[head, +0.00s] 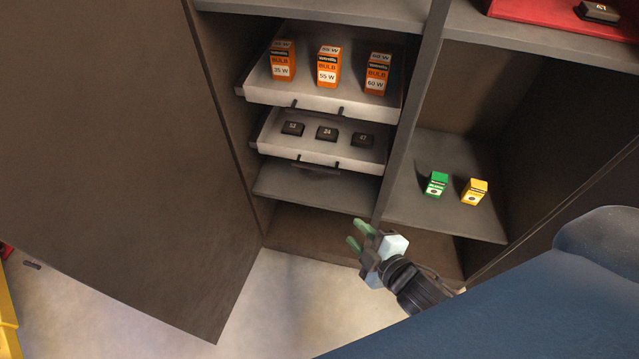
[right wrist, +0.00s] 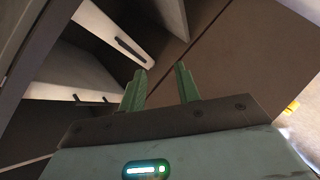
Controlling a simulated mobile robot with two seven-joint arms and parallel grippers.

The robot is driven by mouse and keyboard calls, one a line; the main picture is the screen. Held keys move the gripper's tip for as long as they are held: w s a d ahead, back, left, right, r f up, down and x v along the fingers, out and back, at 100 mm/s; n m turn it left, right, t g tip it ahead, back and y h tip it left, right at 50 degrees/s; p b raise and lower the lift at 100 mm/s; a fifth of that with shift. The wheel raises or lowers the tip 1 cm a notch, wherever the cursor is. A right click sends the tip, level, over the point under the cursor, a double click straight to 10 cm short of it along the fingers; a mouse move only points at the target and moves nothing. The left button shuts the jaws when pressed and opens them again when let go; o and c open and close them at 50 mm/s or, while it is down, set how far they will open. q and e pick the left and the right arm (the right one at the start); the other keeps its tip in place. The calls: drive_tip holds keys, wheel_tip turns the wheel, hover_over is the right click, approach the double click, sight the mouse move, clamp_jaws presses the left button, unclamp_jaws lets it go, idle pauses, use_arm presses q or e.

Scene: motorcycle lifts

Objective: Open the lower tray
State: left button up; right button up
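The lower tray (head: 345,158) is a pale shallow tray with a dark handle (head: 318,163) on its front. It holds black numbered blocks (head: 327,133), and its inside shows from above. It sits in the cabinet below the upper tray (head: 330,104); how far out it stands I cannot tell. My right gripper (head: 357,234) is open and empty, below and to the right of the lower tray, apart from it. In the right wrist view its green fingers (right wrist: 160,86) are spread, with two pale tray fronts with dark handles beyond them to the left. My left gripper is not in view.
Orange bulb boxes (head: 328,68) stand in the upper tray. A bare grey shelf (head: 315,190) lies under the lower tray. A green box (head: 436,185) and a yellow box (head: 474,191) stand in the right compartment. A large brown door panel (head: 110,150) fills the left.

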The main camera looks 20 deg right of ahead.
sight(320, 170)
drive_tip(key=w+r+n+t+b, duration=0.1)
drive_tip(key=w+n+b, duration=0.4)
drive_tip(key=w, duration=0.6)
drive_tip(key=shift+r+t+y+b, duration=0.2)
drive_tip(key=shift+t+y+b, duration=0.2)
drive_tip(key=shift+t+b, duration=0.25)
drive_tip(key=shift+b+x, duration=0.9)
drive_tip(key=shift+x, duration=3)
drive_tip(key=shift+d, duration=0.1)
drive_tip(key=shift+c, duration=0.4)
clamp_jaws()
